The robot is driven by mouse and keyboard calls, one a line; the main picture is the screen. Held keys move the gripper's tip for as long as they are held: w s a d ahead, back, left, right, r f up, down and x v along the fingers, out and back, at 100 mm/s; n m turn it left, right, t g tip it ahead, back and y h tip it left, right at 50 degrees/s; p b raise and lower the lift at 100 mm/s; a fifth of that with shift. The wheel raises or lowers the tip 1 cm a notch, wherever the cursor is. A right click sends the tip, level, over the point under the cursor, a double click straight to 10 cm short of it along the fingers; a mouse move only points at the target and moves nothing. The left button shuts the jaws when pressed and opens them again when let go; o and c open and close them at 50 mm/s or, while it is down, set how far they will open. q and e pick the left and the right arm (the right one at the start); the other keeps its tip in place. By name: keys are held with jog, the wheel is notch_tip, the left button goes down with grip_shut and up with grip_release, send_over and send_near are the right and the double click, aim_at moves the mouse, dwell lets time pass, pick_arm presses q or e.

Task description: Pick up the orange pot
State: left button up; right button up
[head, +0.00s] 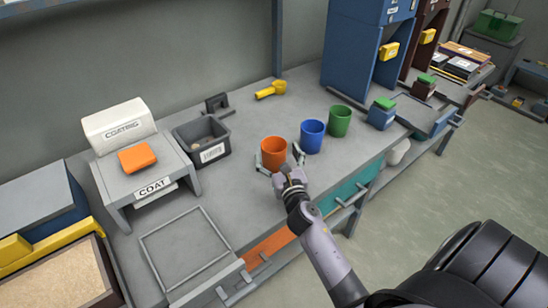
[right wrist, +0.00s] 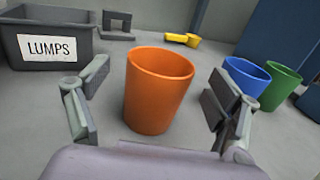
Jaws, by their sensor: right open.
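The orange pot (head: 274,152) stands upright on the grey workbench, near its front edge. My right gripper (head: 279,160) is open, with one finger on each side of the pot. In the right wrist view the orange pot (right wrist: 157,90) stands between the two spread fingers of the gripper (right wrist: 150,112). A gap shows between the pot and each finger, so neither appears to touch it. The pot's far side is hidden. My left gripper is not in view.
A blue pot (head: 312,136) and a green pot (head: 340,121) stand just right of the orange one. A grey bin labelled LUMPS (right wrist: 48,45) is to the left. A yellow scoop (head: 271,89) lies behind. Bare bench (head: 245,115) lies between.

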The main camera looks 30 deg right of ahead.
aim_at(271, 140)
jog(key=x, duration=0.4)
jog(key=shift+w+d+f, duration=0.15)
jog(key=shift+w+f, duration=0.05)
jog(key=shift+f, duration=0.15)
jog(key=c, duration=1.4)
jog(key=shift+r, duration=0.1)
